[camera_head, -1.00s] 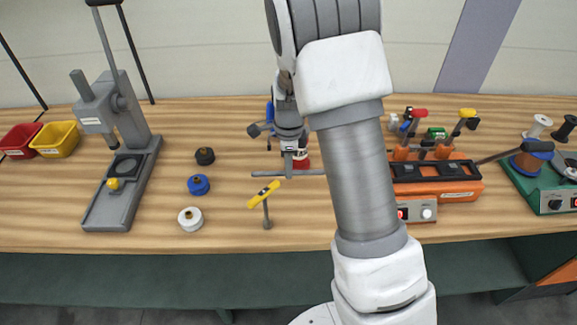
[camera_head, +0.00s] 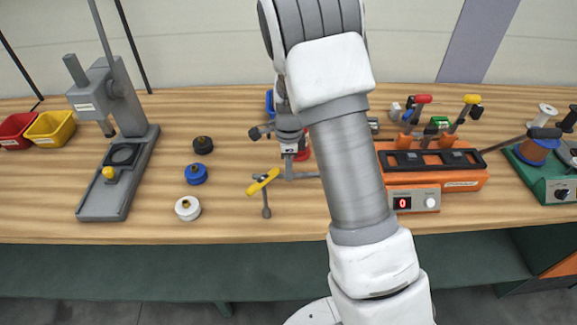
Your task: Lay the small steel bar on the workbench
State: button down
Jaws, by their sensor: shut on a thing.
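The small steel bar (camera_head: 305,178) is a thin grey bar lying crosswise in my gripper (camera_head: 289,174). My gripper points down and is shut on it, over the middle of the workbench (camera_head: 105,228). The bar's right part shows beside the fingers. Its left part is hard to make out behind a yellow-handled tool. The bar looks close to level. I cannot tell whether it touches the wooden top or hangs just above it.
Black (camera_head: 203,145), blue (camera_head: 196,174) and white (camera_head: 188,208) round pieces stand further left, near a grey press (camera_head: 120,150). An orange device (camera_head: 440,178) stands right of my arm. The front strip is clear.

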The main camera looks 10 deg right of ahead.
jog(key=shift+f, duration=0.55)
jog(key=c, duration=0.7)
grip_release()
jog(key=shift+r, duration=0.1)
jog(key=shift+r+p, duration=0.5)
jog(key=shift+r, duration=8.15)
jog(key=shift+s, duration=0.1)
